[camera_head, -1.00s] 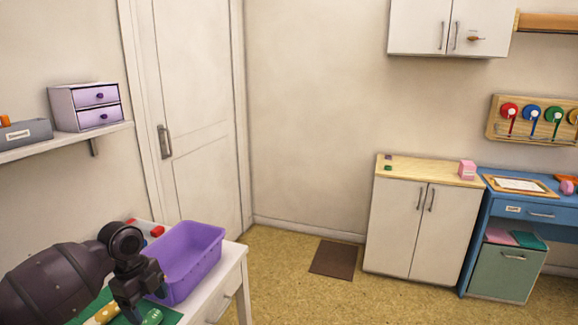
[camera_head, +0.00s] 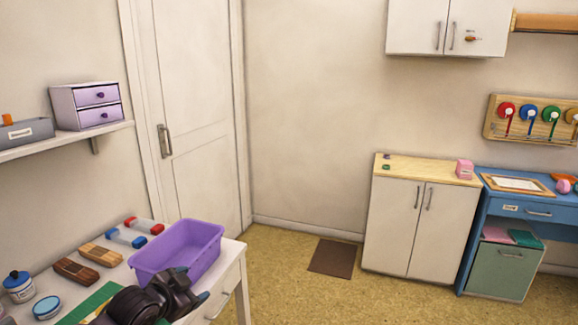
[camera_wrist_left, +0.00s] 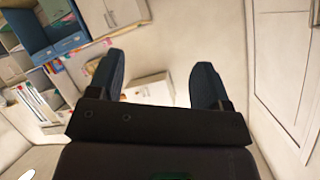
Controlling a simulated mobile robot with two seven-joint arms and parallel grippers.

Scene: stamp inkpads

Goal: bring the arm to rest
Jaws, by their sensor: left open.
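My left gripper (camera_head: 199,303) is low at the front edge of the white table in the head view, in front of the purple bin, its dark arm folded over the green mat. In the left wrist view its two blue-grey fingers (camera_wrist_left: 158,84) stand wide apart with nothing between them. Beyond them, the wrist view shows walls and furniture, not the tabletop. My right gripper is not in either view.
A purple bin (camera_head: 150,262) stands on the white table (camera_head: 222,271). Brown blocks (camera_head: 76,271), blue and red stamps (camera_head: 126,237), jars (camera_head: 19,286) and a green mat (camera_head: 88,305) lie to its left. Open floor (camera_head: 285,300) lies to the right.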

